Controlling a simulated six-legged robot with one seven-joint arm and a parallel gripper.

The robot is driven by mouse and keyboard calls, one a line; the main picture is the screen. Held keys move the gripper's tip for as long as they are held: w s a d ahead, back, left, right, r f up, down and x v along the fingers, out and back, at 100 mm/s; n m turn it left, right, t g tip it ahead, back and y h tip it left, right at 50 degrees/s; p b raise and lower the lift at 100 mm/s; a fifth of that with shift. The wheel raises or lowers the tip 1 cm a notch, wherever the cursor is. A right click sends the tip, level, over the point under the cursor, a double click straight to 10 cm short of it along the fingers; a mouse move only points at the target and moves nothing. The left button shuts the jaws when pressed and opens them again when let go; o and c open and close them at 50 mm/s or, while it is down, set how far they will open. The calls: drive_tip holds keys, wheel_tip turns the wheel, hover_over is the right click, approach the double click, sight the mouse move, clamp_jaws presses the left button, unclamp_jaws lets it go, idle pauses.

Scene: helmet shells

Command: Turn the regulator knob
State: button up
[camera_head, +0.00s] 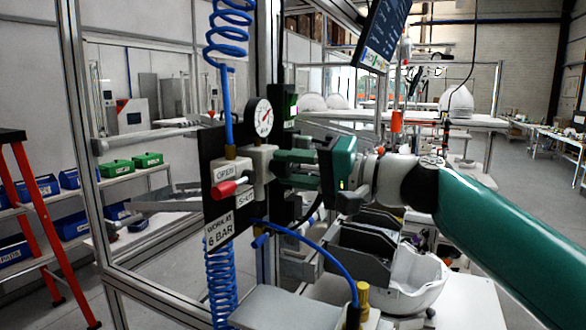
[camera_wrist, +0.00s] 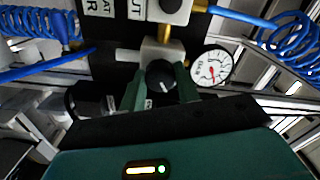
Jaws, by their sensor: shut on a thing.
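The black round regulator knob (camera_wrist: 160,74) shows in the wrist view, with a white mark on its face, on a metal regulator body. My gripper (camera_wrist: 158,88) has its two green fingers on either side of the knob, shut on it. In the head view my gripper (camera_head: 281,168) reaches in from the right to the regulator body (camera_head: 262,160), and its fingers mostly hide the knob. A round white pressure gauge (camera_head: 259,118) with a red needle sits above the regulator; it also shows in the wrist view (camera_wrist: 211,68). The sign (camera_head: 219,231) reads "WORK AT 6 BAR".
A red-handled valve (camera_head: 226,189) sticks out beside the regulator. Blue coiled hoses (camera_head: 222,285) hang above and below the black panel, and a blue tube (camera_head: 318,245) curves under my gripper. Metal frame posts stand close by. White helmet shells (camera_head: 420,280) are at the lower right.

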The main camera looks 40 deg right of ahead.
drive_tip(key=shift+m, duration=0.3)
drive_tip(key=o, duration=1)
drive_tip(key=v, duration=1.3)
drive_tip(key=shift+s+d, duration=0.1)
drive_tip(key=shift+s, duration=0.3)
